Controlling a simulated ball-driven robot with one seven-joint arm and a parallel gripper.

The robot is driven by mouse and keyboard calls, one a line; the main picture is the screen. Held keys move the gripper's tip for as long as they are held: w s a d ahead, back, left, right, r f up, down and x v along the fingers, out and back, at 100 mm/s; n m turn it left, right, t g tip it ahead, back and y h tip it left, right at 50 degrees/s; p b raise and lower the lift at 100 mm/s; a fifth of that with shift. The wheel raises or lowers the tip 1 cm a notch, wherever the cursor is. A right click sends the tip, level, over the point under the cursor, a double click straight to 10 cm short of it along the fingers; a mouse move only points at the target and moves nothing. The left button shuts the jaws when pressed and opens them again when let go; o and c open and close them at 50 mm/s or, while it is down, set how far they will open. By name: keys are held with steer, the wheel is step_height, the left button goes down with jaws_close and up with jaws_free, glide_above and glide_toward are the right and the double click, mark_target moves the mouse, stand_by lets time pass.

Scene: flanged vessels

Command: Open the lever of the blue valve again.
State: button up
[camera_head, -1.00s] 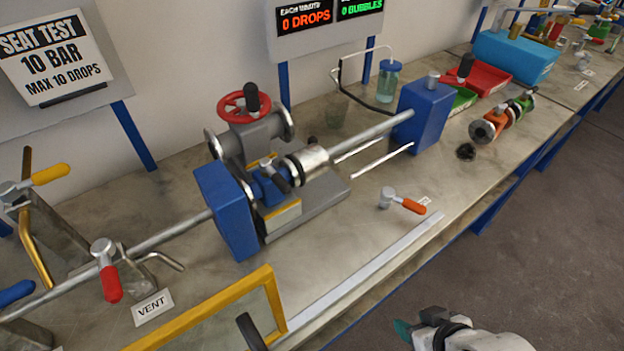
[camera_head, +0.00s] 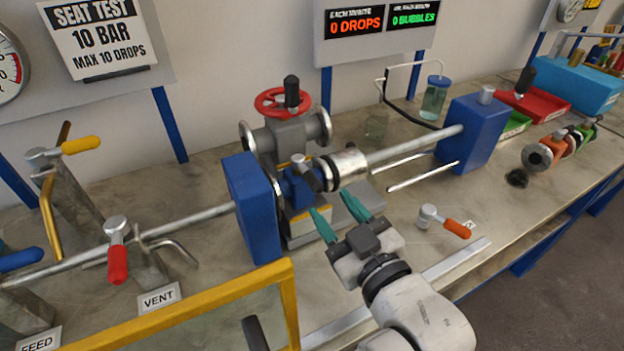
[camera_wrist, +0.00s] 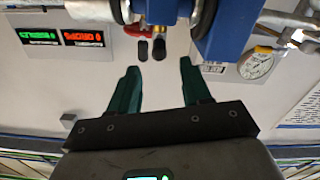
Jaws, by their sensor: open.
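The blue valve (camera_head: 296,190) is a small blue body clamped in the test rig, just right of the big blue end block. Its lever (camera_head: 311,178) has a dark grip that slants down to the front right from a metal hub on top. My gripper (camera_head: 331,201) has green fingers and is open and empty, in front of the valve and a little right of it. The fingertips look apart from the lever. In the wrist view my gripper (camera_wrist: 159,66) points toward two dark grips close together; I cannot tell for certain which is the lever.
The blue end block (camera_head: 252,208) stands left of the valve. A grey valve with a red handwheel (camera_head: 283,101) stands behind. Steel rods run right to another blue block (camera_head: 472,135). An orange-handled lever (camera_head: 457,229) is on the bench, right of my gripper. A yellow-framed guard (camera_head: 170,318) is at front left.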

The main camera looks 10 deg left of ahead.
mark_target(320, 191)
steer(key=p+x, duration=0.1)
steer(key=x, duration=0.7)
steer(key=shift+w+a, duration=0.15)
steer(key=shift+w, duration=0.05)
steer(key=shift+c, duration=0.2)
jaws_close()
